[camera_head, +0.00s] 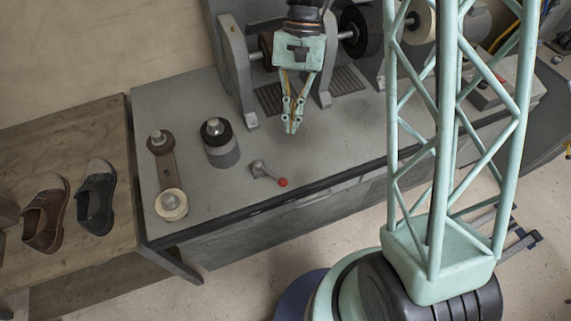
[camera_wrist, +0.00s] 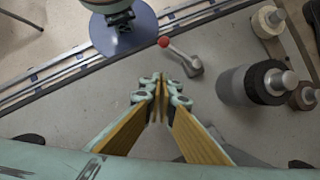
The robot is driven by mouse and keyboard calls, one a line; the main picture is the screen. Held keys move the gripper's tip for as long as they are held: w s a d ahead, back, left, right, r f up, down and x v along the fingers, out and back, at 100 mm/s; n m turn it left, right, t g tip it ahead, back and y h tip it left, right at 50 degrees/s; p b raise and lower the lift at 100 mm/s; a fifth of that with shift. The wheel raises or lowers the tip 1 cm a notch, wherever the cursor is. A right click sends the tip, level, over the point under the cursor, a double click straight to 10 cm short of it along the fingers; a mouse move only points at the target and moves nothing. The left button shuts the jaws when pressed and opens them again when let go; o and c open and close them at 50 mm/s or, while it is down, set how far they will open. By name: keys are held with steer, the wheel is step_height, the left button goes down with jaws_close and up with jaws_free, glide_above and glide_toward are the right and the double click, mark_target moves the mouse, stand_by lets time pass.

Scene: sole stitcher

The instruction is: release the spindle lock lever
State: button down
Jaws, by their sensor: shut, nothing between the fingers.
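The spindle lock lever (camera_head: 267,174) is a short grey metal handle with a red ball tip, on the grey machine top near its front edge. In the wrist view the lever (camera_wrist: 187,59) lies beyond my fingertips, a little to the right, with its red ball pointing left toward the front edge. My gripper (camera_head: 290,130) is above the machine top, behind and to the right of the lever in the head view. Its fingers are together, with nothing between them. In the wrist view my gripper (camera_wrist: 158,92) is apart from the lever.
A grey cylinder with a black collar (camera_head: 217,143) stands left of the lever. A plate with two rollers (camera_head: 167,175) is farther left. Two shoes, one brown (camera_head: 45,213) and one dark (camera_head: 96,198), sit on a wooden table. Wheels on brackets (camera_head: 360,32) stand behind my gripper.

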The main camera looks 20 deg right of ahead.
mark_target(271, 174)
steer(key=shift+w+f, duration=0.1)
steer(key=shift+f, duration=0.65)
steer(key=shift+f, duration=0.1)
steer(key=b+x, duration=0.2)
steer(key=x, duration=0.8)
steer(key=shift+a, duration=0.1)
steer(key=shift+s+a+r+b, duration=0.15)
steer(key=shift+s+a, duration=0.15)
steer(key=shift+s, duration=0.3)
steer(key=shift+s+a+r+b, duration=0.15)
steer(key=shift+s+a, duration=0.15)
steer(key=shift+s, duration=0.3)
steer(key=shift+s+a+r, duration=0.2)
steer(key=shift+s+a, duration=0.15)
steer(key=shift+s, duration=0.25)
